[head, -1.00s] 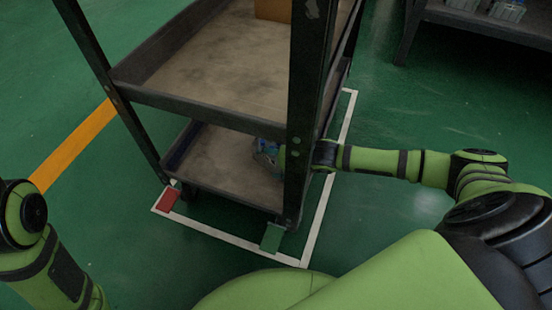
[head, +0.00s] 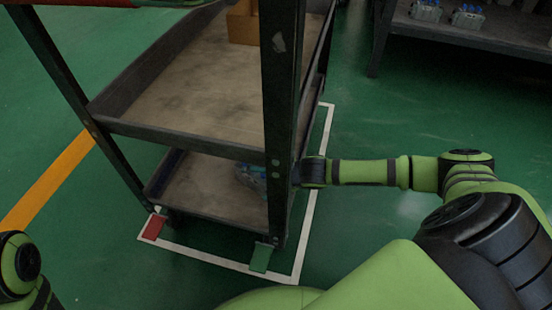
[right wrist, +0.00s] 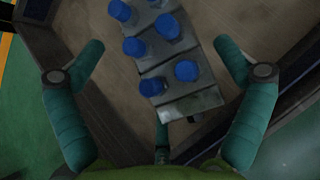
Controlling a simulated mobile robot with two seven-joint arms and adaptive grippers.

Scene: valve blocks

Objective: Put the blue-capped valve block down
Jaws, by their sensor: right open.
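The blue-capped valve block (right wrist: 165,60) rests on the brown surface of a cart shelf in the right wrist view. It is grey with several blue caps. My right gripper (right wrist: 158,48) is open, with one teal finger on each side of the block and visible gaps to both. In the head view my right arm reaches in from the right to the cart's lower shelf (head: 205,190). Its gripper end and the block are partly hidden behind the dark corner post (head: 279,120). My left gripper is out of view.
The cart's middle shelf (head: 190,110) lies above the lower one and carries a cardboard box (head: 243,24). A dark bench (head: 470,38) at the top right holds more blue-capped blocks (head: 426,11). Green floor lies open around the cart.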

